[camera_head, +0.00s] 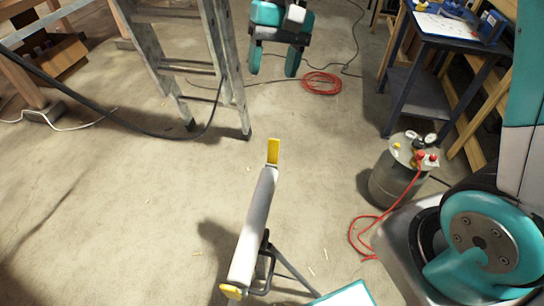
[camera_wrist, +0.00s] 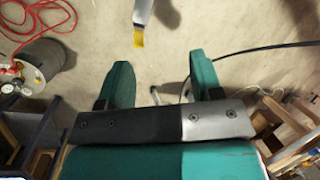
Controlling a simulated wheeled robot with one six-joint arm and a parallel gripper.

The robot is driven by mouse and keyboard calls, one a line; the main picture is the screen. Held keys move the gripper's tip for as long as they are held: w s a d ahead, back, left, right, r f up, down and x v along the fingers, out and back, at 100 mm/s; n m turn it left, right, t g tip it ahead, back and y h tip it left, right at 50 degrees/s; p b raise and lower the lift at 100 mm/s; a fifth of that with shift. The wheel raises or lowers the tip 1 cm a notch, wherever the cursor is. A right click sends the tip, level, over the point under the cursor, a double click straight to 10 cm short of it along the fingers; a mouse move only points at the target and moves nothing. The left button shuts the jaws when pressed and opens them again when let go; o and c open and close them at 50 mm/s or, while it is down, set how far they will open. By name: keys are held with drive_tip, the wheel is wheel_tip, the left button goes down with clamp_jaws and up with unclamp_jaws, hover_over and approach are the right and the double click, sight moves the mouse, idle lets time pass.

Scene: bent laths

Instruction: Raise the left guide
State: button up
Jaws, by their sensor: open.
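A roller stand with a pale grey roller (camera_head: 255,225) stands on the floor in front of me. One yellow guide (camera_head: 273,151) is at its far end and sticks out past the roller. Another yellow guide (camera_head: 231,291) is at the near end, low in the head view. I cannot tell which is the left one. My gripper (camera_head: 274,70) is open and empty, beyond the far guide and apart from it. In the wrist view, the roller's end and a yellow guide (camera_wrist: 139,39) show beyond my open gripper (camera_wrist: 163,72); the other guide is out of that view.
A metal stepladder (camera_head: 205,65) stands left of my gripper. A grey tank (camera_head: 398,175) with gauges and a red hose stands right of the stand. A blue workbench (camera_head: 445,30) is at the upper right. The floor left of the stand is mostly clear.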

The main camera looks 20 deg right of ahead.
drive_tip(key=w+d+f+m+g+b, duration=0.1)
drive_tip(key=w+d+f+m+b, duration=0.3)
drive_tip(key=w+f, duration=0.75)
drive_tip(key=m+b, duration=0.2)
approach(272, 161)
drive_tip(key=shift+h, duration=0.4)
drive_tip(key=x, duration=0.6)
drive_tip(key=shift+a+f, duration=0.15)
drive_tip(key=shift+a, duration=0.2)
drive_tip(key=shift+g, duration=0.3)
